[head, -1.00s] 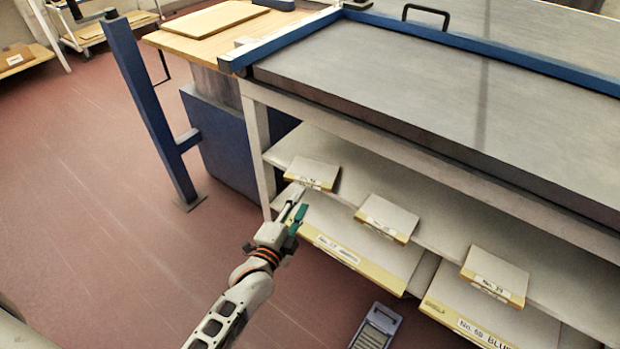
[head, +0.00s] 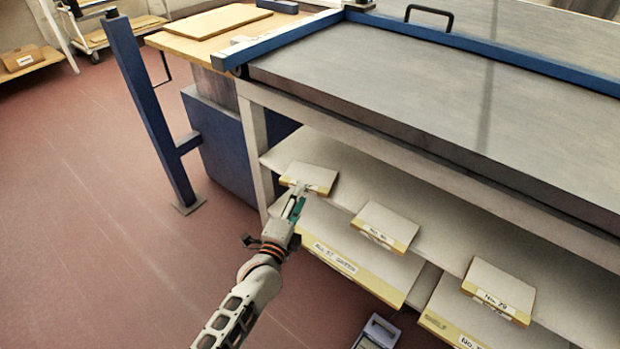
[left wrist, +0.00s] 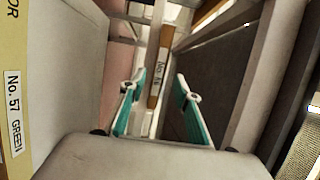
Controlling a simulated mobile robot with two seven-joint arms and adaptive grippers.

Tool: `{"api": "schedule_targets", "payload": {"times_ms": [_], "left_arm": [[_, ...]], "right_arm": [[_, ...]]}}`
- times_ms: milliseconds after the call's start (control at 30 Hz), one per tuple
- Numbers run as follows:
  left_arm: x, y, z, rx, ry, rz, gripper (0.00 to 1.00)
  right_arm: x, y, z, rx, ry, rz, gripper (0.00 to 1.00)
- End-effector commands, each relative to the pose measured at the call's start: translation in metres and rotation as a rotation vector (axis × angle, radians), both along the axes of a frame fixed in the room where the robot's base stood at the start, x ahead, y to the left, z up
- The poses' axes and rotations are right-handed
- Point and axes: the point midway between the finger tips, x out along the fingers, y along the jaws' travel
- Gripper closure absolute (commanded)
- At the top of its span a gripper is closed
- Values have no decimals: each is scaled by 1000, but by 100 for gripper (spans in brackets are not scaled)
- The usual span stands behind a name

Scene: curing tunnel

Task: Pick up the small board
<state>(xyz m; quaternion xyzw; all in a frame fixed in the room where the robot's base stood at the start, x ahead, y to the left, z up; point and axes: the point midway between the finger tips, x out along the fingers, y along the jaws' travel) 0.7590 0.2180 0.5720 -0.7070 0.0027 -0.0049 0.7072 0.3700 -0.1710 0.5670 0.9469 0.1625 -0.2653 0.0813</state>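Three small boards with pale tops and yellow labelled front edges lie on the upper shelf: a left one (head: 312,176), a middle one (head: 386,224) and a right one (head: 499,287). My left gripper (head: 297,196) is at the front edge of the left small board and overlaps it in the head view. In the left wrist view, the green-tipped fingers (left wrist: 159,86) are apart, with a narrow yellowish labelled edge (left wrist: 154,88) showing between them, apparently that small board's. I cannot tell whether they touch it. My right gripper is out of view.
The upper shelf (head: 350,176) sits under a grey bench top (head: 420,110). Larger boards lie on the lower shelf; one (head: 360,255) is just below my gripper and shows in the left wrist view (left wrist: 60,90). A blue post (head: 150,110) stands left. The floor left is clear.

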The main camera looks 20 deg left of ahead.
Motion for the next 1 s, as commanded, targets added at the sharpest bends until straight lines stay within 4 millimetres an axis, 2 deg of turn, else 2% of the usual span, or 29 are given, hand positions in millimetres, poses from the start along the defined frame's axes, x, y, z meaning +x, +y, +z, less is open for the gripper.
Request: {"api": "schedule_targets", "payload": {"times_ms": [33, 200, 467, 500, 600, 633, 900, 1000], "left_arm": [[5, -2, -9, -2, 9, -1, 68], [22, -1, -6, -1, 6, 0, 68], [26, -1, -3, 1, 3, 0, 68], [26, -1, -2, 1, 3, 0, 71], [26, -1, -2, 0, 3, 0, 97], [26, -1, -3, 0, 3, 0, 100], [26, -1, -2, 0, 2, 0, 100], [26, -1, 2, 0, -1, 0, 100]], "right_arm": [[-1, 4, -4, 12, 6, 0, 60], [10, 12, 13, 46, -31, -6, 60], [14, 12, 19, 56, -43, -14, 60], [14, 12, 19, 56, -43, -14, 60], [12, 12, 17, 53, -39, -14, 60], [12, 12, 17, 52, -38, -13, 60], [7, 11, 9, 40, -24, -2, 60], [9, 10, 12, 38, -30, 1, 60]]}}
